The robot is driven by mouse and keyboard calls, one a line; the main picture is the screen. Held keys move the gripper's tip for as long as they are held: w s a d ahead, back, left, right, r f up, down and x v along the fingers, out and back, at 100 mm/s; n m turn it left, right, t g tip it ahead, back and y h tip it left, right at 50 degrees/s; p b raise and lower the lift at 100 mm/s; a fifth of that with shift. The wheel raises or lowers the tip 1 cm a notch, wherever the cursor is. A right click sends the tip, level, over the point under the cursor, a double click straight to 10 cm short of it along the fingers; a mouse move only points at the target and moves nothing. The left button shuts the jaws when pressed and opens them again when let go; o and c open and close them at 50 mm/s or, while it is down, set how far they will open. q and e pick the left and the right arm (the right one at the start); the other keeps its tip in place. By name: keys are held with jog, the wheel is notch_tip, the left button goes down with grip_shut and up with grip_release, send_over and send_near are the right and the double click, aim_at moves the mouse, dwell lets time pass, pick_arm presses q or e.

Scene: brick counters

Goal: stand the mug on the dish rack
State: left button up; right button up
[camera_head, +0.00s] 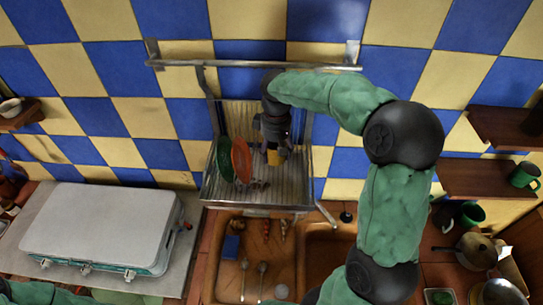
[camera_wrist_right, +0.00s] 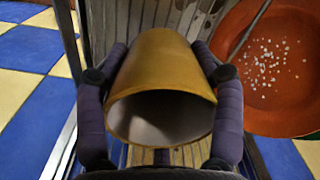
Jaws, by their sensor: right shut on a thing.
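The yellow mug (camera_head: 274,157) is in my right gripper (camera_head: 273,143), over the ribbed metal dish rack (camera_head: 297,192) on the wall. In the right wrist view the gripper's two dark fingers press on either side of the mug (camera_wrist_right: 162,75). Its open mouth and pale inside face the camera. Whether the mug's base touches the rack cannot be told. A red-orange plate (camera_head: 241,160) stands in the rack just left of the mug; it also shows in the right wrist view (camera_wrist_right: 285,85). My left gripper is out of view.
A green plate (camera_head: 225,160) stands left of the red one. The rack's right side looks clear. Below is a brown sink (camera_head: 252,255) with spoons and a blue sponge (camera_head: 231,246). A closed pale case (camera_head: 100,225) lies on the left counter. Wooden shelves (camera_head: 485,178) are at right.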

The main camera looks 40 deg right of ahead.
jog(key=shift+w+f, duration=0.75)
jog(key=shift+f, duration=0.15)
jog(key=shift+w+f+p, duration=0.2)
jog(key=shift+f+p, duration=0.15)
jog(key=shift+f, duration=1.35)
jog(key=o, duration=1.3)
jog(key=shift+o, duration=0.2)
notch_tip(320, 180, up, 12)
jog(key=shift+b, duration=0.55)
